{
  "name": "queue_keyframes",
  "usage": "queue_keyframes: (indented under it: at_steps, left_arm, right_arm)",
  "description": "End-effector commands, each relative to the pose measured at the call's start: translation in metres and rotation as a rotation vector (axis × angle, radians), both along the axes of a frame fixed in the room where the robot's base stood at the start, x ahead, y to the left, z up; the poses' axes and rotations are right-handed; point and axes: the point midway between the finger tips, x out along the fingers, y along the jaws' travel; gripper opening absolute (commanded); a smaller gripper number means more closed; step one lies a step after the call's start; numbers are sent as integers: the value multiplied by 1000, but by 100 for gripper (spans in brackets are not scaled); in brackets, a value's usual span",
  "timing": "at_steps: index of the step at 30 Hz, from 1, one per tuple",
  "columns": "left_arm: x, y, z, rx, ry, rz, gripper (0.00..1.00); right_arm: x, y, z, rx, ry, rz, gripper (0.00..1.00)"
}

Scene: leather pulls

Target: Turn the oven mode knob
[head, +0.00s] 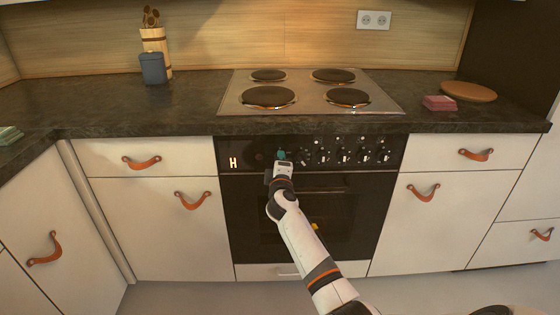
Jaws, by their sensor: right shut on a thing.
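My right gripper (281,160) is at the left end of the knob row, shut on the oven mode knob there. The gripper hides most of this knob, and its turn angle cannot be read. A small teal patch shows at the fingertips. The other knobs (344,157) stand free to the right. My left gripper is not in view.
My right arm crosses in front of the dark oven door (350,215). A cooktop (310,92) with round plates is above. White cabinets (150,230) with leather pulls flank the oven. A pink block (439,103) and a round board (469,92) lie on the right counter.

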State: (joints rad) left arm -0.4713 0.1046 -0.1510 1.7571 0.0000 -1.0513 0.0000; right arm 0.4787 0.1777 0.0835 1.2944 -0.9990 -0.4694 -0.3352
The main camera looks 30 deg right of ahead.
Motion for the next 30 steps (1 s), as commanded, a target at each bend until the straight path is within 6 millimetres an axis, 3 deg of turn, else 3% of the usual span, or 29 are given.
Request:
queue_keyframes:
  at_steps: [12, 27, 28, 30]
  left_arm:
    - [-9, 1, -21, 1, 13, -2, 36]
    - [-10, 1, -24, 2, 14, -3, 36]
    - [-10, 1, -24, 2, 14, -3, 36]
    - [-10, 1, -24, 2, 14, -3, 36]
  right_arm:
    - [0, 0, 0, -140, 86, 1, 12]
    - [0, 0, -1, -154, 94, 1, 12]
    - [0, 0, -1, -154, 94, 1, 38]
    - [0, 0, -1, -153, 93, 1, 49]
